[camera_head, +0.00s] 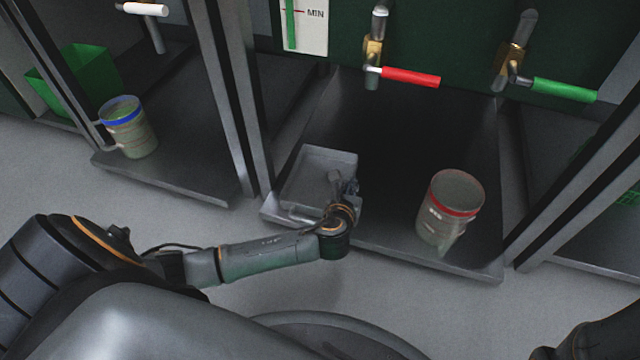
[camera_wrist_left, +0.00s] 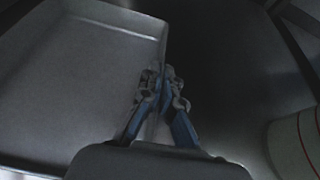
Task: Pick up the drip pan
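The drip pan (camera_head: 309,180) is a shallow grey rectangular tray on the dark metal shelf (camera_head: 400,140) under the cabinet. It also shows in the left wrist view (camera_wrist_left: 75,75), filling the left side. My left gripper (camera_head: 349,187) is at the pan's right wall. In the left wrist view its two fingers (camera_wrist_left: 160,86) are close together, one on each side of that wall, and look shut on it. The pan appears to rest level on the shelf. My right gripper does not show.
A jug with a red rim (camera_head: 436,226) stands on the shelf right of the pan. Above hang taps with a red handle (camera_head: 410,77) and a green handle (camera_head: 564,90). A blue-rimmed jug (camera_head: 134,135) and green crate (camera_head: 84,78) are left, beyond a frame post (camera_head: 236,90).

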